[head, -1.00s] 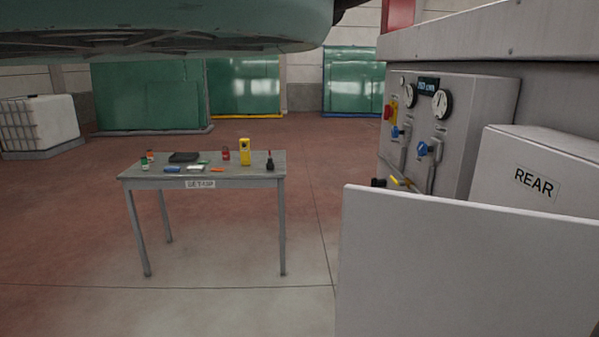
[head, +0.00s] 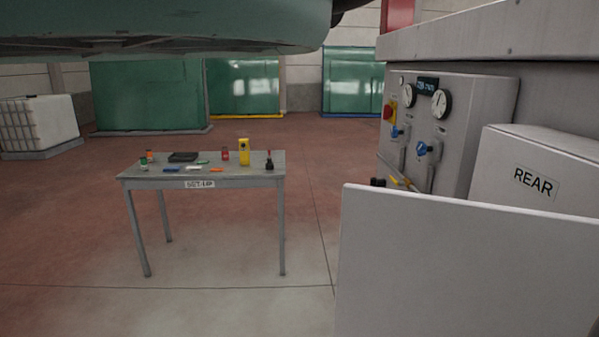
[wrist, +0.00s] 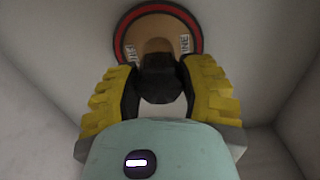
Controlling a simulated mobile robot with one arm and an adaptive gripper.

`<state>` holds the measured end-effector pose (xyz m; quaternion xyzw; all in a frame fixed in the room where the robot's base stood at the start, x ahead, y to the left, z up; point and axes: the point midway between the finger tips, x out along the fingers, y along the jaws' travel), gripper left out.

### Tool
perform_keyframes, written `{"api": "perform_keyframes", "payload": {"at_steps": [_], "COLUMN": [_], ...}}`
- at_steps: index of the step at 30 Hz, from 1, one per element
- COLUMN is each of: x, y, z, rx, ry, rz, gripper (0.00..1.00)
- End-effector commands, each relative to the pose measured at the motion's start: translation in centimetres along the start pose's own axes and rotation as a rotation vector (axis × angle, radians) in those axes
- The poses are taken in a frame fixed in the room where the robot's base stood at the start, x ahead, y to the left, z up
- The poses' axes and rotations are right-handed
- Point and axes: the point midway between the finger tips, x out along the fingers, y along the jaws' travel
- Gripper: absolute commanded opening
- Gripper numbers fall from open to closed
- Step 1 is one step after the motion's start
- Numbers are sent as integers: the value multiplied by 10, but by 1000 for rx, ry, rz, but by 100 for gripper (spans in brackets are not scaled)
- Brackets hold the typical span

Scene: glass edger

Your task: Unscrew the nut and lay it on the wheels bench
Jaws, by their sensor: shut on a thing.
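In the wrist view, my gripper (wrist: 160,70) has its two yellow ridged fingers closed from both sides on a dark, rounded nut (wrist: 161,88). Just beyond the nut is a round wheel (wrist: 127,22) with a red rim and a tan face carrying small white labels. A brownish hub part shows between the nut and the wheel's face. I cannot tell whether the nut still touches it. The gripper and nut do not show in the head view. I see no bench marked for wheels in either view.
Pale walls (wrist: 50,70) enclose the gripper in the wrist view. In the head view, a grey set-up table (head: 225,174) holds several small items. A gauge panel (head: 470,110), a box marked REAR (head: 560,180) and a white panel (head: 460,260) fill the right. Floor is open around the table.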

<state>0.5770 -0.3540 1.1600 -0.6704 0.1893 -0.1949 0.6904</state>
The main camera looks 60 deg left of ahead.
Motion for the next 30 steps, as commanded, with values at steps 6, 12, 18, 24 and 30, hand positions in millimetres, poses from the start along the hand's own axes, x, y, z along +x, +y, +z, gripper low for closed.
{"api": "perform_keyframes", "payload": {"at_steps": [6, 12, 18, 24, 30], "x": [0, 0, 0, 0, -1], "y": [0, -1, -3, -2, 0], "z": [0, 0, 0, 0, 0], "rx": [0, -59, -454, -866, -1267], "ry": [1, 1, 0, 0, 2], "rz": [0, 1, 3, 1, 0], "gripper": [4, 0, 0, 0, 0]}}
